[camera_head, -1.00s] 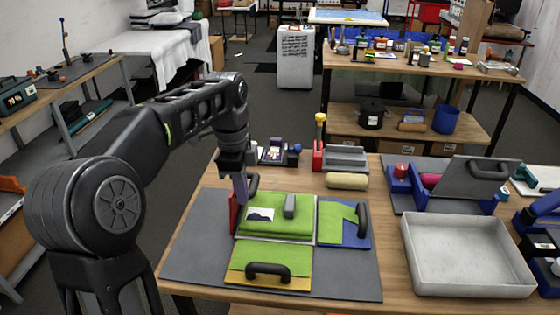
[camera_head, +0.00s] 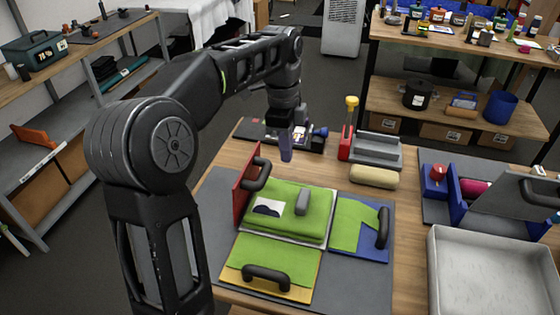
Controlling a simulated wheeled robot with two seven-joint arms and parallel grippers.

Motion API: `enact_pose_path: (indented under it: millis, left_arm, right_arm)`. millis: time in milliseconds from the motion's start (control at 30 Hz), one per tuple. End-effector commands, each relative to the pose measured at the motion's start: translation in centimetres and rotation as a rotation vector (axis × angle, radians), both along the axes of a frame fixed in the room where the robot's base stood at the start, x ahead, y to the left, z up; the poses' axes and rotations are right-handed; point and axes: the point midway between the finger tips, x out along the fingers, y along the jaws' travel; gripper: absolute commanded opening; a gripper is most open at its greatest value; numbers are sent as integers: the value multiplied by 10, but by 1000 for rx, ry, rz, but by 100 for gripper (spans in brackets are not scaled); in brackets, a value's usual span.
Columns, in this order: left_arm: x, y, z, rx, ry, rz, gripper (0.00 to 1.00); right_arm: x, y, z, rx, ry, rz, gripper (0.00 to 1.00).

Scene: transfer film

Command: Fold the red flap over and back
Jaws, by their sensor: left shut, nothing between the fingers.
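The red flap (camera_head: 243,192) stands roughly upright along the left edge of the green pad, with its black handle (camera_head: 262,174) facing right. The green pad (camera_head: 285,221) lies in the middle of the grey mat, with a white and dark patch and a grey block on it. A yellow-edged flap (camera_head: 300,288) with a black handle lies flat in front. A blue flap (camera_head: 372,250) with a black handle lies flat on the right. My left gripper (camera_head: 287,157) is shut and empty, pointing down behind the pad, apart from the red handle. My right gripper is not in view.
Behind the mat are a small device (camera_head: 310,137), a red stand with a yellow knob (camera_head: 346,130), a grey tray (camera_head: 377,150) and a beige roll (camera_head: 374,177). A white bin (camera_head: 434,270) stands at the right. The table is clear just behind the pad.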

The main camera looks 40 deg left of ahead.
Motion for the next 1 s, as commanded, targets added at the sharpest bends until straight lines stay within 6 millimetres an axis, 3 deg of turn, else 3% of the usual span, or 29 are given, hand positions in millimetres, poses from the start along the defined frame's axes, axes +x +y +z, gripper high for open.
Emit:
enact_pose_path:
  millis: [200, 267, 567, 800, 1000]
  left_arm:
    - [0, -1, -30, 0, 1, 0, 0]
    - [0, -2, -34, 0, 4, 0, 0]
    - [1, -6, -94, 0, 4, 0, 0]
    - [-8, 24, -84, 2, -1, 3, 0]
    - [-11, 32, -84, 1, -2, 1, 0]
  right_arm:
    - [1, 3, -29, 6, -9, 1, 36]
    - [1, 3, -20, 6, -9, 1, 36]
    - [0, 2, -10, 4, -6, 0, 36]
    - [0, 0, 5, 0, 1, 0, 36]
    - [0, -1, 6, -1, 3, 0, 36]
